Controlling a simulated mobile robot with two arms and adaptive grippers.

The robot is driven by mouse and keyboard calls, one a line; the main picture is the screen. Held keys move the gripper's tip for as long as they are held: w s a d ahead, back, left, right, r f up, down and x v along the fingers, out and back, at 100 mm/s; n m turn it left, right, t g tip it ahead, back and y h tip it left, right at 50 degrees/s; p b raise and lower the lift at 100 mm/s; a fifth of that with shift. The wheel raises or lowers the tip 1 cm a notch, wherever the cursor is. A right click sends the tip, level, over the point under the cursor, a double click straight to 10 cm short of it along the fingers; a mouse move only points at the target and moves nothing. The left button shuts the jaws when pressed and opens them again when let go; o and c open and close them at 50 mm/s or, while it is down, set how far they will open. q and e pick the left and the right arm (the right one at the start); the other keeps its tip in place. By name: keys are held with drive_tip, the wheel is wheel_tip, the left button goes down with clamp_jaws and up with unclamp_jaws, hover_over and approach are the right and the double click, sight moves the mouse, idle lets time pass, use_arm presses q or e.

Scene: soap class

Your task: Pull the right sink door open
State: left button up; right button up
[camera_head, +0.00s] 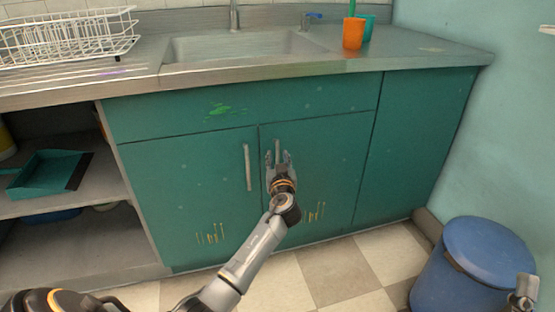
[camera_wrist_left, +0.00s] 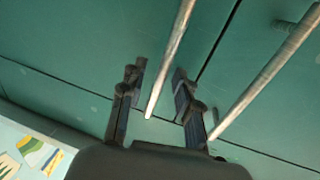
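The right sink door (camera_head: 325,170) is green and closed, flush with the cabinet front. Its upright metal handle (camera_head: 277,148) is near the door's left edge; in the left wrist view the handle (camera_wrist_left: 172,55) runs between my fingers. My left gripper (camera_head: 279,160) is at this handle, open, with a finger on each side; the wrist view also shows the gripper (camera_wrist_left: 158,80). Gaps show beside the handle, and firm contact cannot be seen. A part of my right gripper (camera_head: 523,285) shows at the lower right edge; its fingers are unclear.
The left door (camera_head: 190,190) is closed, its handle (camera_head: 248,167) close by. A blue bin (camera_head: 480,265) stands at the right. Open shelves with a green dustpan (camera_head: 48,172) are at the left. Tiled floor (camera_head: 335,268) before the doors is clear.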

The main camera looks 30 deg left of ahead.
use_arm(q)
drive_tip(key=shift+w+a, duration=0.3)
drive_tip(key=shift+w, duration=0.05)
use_arm(e)
drive_tip(key=shift+s+r, duration=0.25)
drive_tip(key=shift+s, duration=0.05)
use_arm(q)
drive_tip(key=shift+c, duration=0.2)
clamp_jaws()
drive_tip(key=shift+d, duration=0.1)
use_arm(e)
drive_tip(key=shift+s+d+t, duration=0.1)
drive_tip(key=shift+t, duration=0.2)
